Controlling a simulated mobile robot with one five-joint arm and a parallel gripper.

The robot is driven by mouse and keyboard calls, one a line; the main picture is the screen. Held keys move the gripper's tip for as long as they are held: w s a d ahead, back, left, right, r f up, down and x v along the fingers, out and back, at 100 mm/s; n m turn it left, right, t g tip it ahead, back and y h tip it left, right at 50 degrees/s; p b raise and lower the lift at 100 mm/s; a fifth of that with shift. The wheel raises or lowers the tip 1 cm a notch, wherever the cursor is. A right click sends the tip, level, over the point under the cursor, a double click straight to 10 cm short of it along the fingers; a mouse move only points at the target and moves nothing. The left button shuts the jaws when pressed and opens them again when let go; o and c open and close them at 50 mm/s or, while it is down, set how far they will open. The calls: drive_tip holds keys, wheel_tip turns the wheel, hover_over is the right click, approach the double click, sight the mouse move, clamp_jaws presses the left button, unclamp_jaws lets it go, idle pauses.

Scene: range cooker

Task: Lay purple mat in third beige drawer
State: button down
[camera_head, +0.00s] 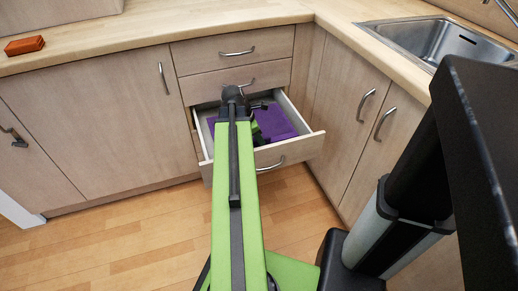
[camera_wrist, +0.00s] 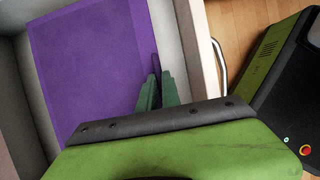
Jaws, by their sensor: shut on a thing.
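The purple mat (camera_head: 278,122) is inside the open third beige drawer (camera_head: 290,150), within its walls. In the wrist view the mat (camera_wrist: 85,70) looks flat and fills much of the drawer floor, with its near part hidden by my gripper body. My gripper (camera_wrist: 154,80) is inside the drawer, close to the front panel, its narrow fingers shut on the mat's edge. In the head view my arm hides most of the gripper (camera_head: 256,130) and part of the mat.
Two closed drawers (camera_head: 232,49) are above the open one. Closed cabinet doors (camera_head: 95,125) stand to the left and others (camera_head: 345,110) to the right. A sink (camera_head: 430,38) and an orange block (camera_head: 24,45) are on the counter. The wooden floor (camera_head: 120,230) is clear.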

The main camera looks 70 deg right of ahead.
drive_tip(key=shift+f+b, duration=1.75)
drive_tip(key=shift+f, duration=0.45)
drive_tip(key=c, duration=1.5)
unclamp_jaws()
drive_tip(key=shift+r, duration=0.1)
drive_tip(key=shift+c, duration=0.2)
drive_tip(key=shift+r+p, duration=0.3)
drive_tip(key=shift+p, duration=0.1)
drive_tip(key=p+v, duration=1.1)
drive_tip(key=v, duration=0.1)
drive_tip(key=shift+r+p, duration=0.3)
drive_tip(key=shift+p, duration=0.05)
